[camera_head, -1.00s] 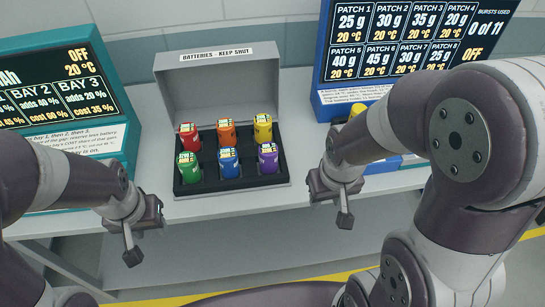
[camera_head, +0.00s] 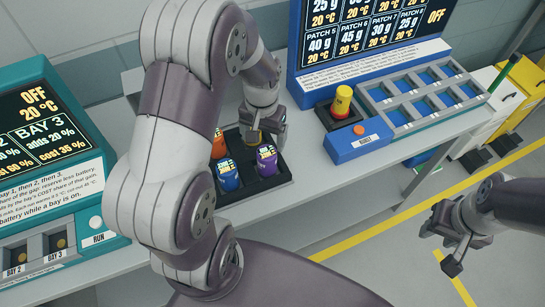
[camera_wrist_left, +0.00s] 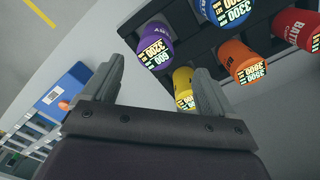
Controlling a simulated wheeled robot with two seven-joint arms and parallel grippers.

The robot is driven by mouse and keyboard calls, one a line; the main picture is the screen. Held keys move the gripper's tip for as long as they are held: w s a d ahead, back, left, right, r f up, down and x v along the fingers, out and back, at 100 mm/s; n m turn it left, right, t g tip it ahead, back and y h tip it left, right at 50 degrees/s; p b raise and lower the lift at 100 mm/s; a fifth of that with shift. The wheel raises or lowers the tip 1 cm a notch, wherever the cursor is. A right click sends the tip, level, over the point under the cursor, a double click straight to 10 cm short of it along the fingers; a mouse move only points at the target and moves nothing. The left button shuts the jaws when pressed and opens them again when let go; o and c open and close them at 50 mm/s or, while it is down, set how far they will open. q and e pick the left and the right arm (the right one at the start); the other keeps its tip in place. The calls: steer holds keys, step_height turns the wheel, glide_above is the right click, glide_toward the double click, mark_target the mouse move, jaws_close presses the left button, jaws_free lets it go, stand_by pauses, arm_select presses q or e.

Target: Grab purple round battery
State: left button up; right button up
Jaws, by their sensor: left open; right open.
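The purple round battery (camera_head: 267,160) stands in the dark battery tray (camera_head: 270,188), at the right end of the near row. In the left wrist view the purple battery (camera_wrist_left: 154,42) shows just beyond my fingertips. My left gripper (camera_head: 262,140) is open over the tray's right side, just behind the purple battery. In the left wrist view (camera_wrist_left: 158,66), the yellow battery (camera_wrist_left: 183,88) appears between the fingers, apparently not gripped; the arm hides it in the head view. My right gripper (camera_head: 441,248) is open and empty, out over the floor at the right.
Blue (camera_head: 228,175) and orange (camera_head: 219,145) batteries stand close beside the purple one. A red battery (camera_wrist_left: 298,30) shows in the wrist view.

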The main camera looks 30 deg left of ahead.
mark_target(267, 151)
arm_select(q)
steer(key=f, duration=0.3)
steer(key=f+p, duration=0.1)
steer(key=f, duration=0.2)
steer(key=f+p, duration=0.1)
steer(key=f, duration=0.3)
steer(key=shift+w+d, duration=0.2)
steer(key=shift+d, duration=0.1)
steer(key=c, duration=1.4)
steer(key=shift+c, duration=0.3)
steer(key=shift+r, duration=0.15)
